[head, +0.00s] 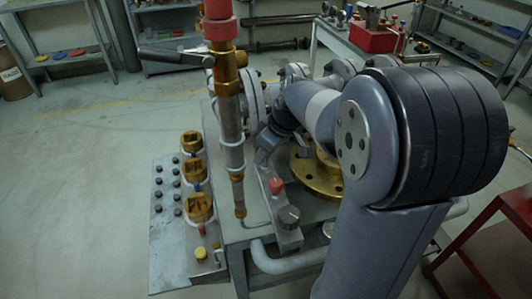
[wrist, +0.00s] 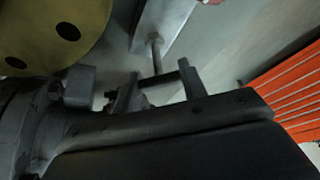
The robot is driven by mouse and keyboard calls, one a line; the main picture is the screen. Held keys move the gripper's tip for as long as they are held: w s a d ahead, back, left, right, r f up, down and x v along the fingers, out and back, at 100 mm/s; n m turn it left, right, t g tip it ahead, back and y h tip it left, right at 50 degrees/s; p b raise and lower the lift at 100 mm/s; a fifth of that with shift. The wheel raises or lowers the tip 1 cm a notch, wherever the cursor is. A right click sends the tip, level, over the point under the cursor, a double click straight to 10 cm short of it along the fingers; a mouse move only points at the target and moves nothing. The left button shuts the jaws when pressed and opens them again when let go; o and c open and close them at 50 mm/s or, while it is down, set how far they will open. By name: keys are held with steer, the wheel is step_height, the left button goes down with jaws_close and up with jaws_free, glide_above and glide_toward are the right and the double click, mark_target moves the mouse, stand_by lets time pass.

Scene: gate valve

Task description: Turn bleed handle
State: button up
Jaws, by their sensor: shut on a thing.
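My gripper (head: 265,150) is low between the upright pipe and the brass flange in the head view, small and partly hidden by my arm. In the wrist view my gripper (wrist: 158,86) has its two fingers at either end of a short dark bar, which looks like the bleed handle (wrist: 159,79). A thin stem runs from the bar to a pale grey metal part (wrist: 165,20). The fingers are shut on the bar. In the head view the handle cannot be made out.
A brass flange (head: 318,188) lies just right of the gripper. An upright pipe (head: 231,125) with a red top stands to the left. A red knob (head: 277,185) and a dark round knob (head: 289,216) are close below.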

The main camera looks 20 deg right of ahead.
steer(key=n+g+y, duration=0.1)
steer(key=n, duration=0.3)
steer(key=shift+n+b, duration=0.3)
steer(key=shift+n+g+y, duration=0.3)
steer(key=shift+n+g, duration=0.6)
steer(key=shift+n, duration=1)
steer(key=o, duration=1)
steer(key=p+v, duration=0.2)
steer(key=v, duration=0.8)
steer(key=shift+w+d+r, duration=0.1)
steer(key=shift+r, duration=0.3)
steer(key=shift+f, duration=0.1)
